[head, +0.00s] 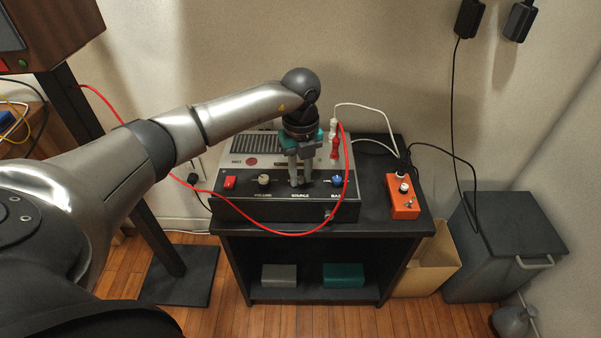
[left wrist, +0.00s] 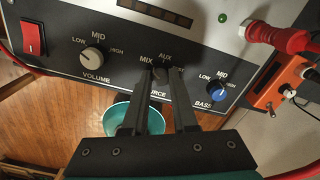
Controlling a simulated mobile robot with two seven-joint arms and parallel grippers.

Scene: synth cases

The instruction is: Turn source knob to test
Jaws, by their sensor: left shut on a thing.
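The source knob (left wrist: 160,74) is on the dark front panel of the amplifier-like box (head: 236,206), above the partly covered word SOURCE. My left gripper (head: 300,183) reaches down to it from above. In the left wrist view the fingers of my left gripper (left wrist: 167,82) are closed on the knob from both sides. The labels MIX and AUX show above the knob. A third label at the right is mostly hidden by a finger. The knob's pointer is hidden, so I cannot tell its setting. My right gripper is not in view.
The volume knob (left wrist: 92,57) and red switch (left wrist: 32,38) are to the left, the blue bass knob (left wrist: 217,90) to the right. A red cable (head: 350,170) loops in front of the box. An orange pedal (head: 402,206) stands to the right on the black shelf (head: 385,170).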

